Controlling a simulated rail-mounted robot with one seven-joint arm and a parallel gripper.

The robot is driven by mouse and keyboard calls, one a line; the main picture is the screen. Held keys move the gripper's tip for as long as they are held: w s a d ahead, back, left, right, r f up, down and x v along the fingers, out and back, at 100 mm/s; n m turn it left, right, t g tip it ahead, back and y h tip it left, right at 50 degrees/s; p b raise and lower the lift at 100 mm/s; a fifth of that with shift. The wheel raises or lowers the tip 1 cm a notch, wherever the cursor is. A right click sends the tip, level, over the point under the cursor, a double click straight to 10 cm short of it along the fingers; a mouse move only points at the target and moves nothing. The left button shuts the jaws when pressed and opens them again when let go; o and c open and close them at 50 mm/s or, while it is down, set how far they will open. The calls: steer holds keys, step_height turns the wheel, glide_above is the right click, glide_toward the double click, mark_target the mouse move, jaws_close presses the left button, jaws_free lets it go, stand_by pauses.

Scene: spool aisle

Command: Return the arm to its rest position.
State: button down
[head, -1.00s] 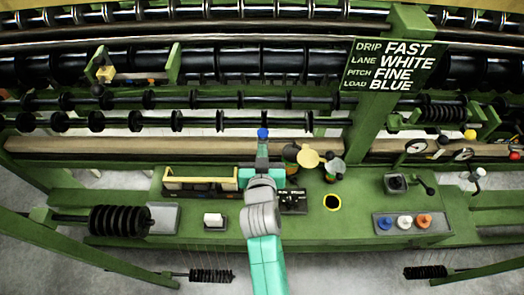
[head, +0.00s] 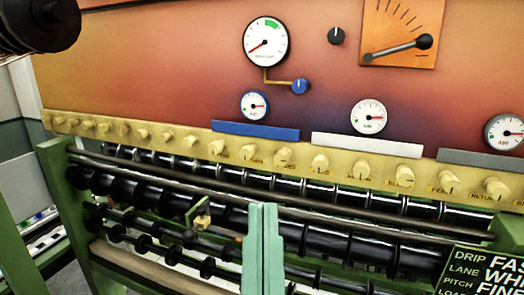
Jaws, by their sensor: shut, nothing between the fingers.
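A teal part of my arm (head: 264,250) stands upright at the bottom middle, in front of the black rollers. The rest of the arm is below the bottom edge.
Black rollers (head: 325,242) run across behind the arm. Above them is a cream rail with several knobs (head: 320,164), and an orange-red panel (head: 180,60) with gauges and a lever (head: 424,42). A dark sign (head: 480,275) is cut off bottom right.

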step_height(320, 180, up, 14)
steer(key=p, duration=1.3)
steer(key=shift+s+a+r+p, duration=0.25)
steer(key=shift+s+p, duration=0.1)
